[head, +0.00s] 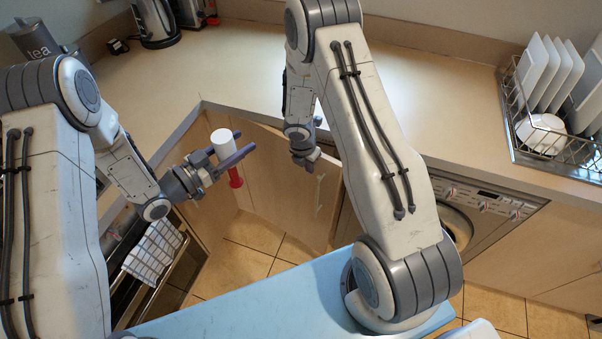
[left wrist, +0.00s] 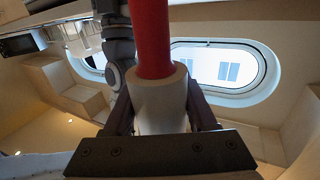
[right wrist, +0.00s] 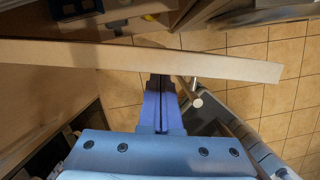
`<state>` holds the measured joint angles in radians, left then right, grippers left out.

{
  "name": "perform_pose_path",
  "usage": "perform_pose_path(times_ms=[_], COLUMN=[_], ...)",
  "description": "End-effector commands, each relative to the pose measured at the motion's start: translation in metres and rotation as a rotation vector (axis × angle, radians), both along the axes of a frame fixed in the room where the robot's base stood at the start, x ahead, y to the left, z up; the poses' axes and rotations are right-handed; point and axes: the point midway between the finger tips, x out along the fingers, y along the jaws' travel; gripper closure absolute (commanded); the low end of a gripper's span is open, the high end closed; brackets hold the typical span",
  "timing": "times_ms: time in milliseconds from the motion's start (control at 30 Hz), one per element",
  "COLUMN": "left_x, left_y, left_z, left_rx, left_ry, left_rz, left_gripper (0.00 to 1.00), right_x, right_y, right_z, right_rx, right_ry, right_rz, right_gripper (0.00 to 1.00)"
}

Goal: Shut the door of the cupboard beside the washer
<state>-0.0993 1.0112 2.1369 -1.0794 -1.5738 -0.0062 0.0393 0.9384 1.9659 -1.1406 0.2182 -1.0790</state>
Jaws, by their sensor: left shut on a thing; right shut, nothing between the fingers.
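My right gripper (head: 304,160) is shut and empty at the door's front. In the right wrist view its fingertips (right wrist: 161,78) are close against the door's top edge (right wrist: 230,66), beside the handle (right wrist: 196,100); contact is unclear. My left gripper (head: 228,155) is shut on a white cylinder with a red end (head: 221,143), also seen in the left wrist view (left wrist: 160,108).
The counter (head: 240,60) runs above the cupboards. A dish rack (head: 550,150) with plates stands at right, a kettle (head: 157,22) at upper left. A checked towel (head: 154,250) hangs on the oven at left. A blue surface (head: 260,305) lies in front.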

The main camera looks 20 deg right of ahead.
Motion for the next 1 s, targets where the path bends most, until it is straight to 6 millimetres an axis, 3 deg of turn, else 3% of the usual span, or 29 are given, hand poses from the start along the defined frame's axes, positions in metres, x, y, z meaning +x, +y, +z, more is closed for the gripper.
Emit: perform_pose_path(times_ms=[100,400,1000], left_x=[0.000,0.000,0.000], left_y=[0.001,0.001,-0.001], left_z=[0.018,0.035,0.037], left_rx=[0.000,0.000,0.000], left_ry=[0.000,0.000,0.000], left_rz=[0.001,0.001,-0.001], left_gripper=[1.00,1.00,1.00], right_x=[0.011,0.028,0.032], right_y=[-0.016,-0.038,-0.043], right_z=[0.004,0.002,0.000], right_rx=[-0.001,0.000,0.000], right_ry=[0.001,0.000,0.000], right_rz=[0.054,0.140,0.158], right_gripper=[1.00,1.00,1.00])
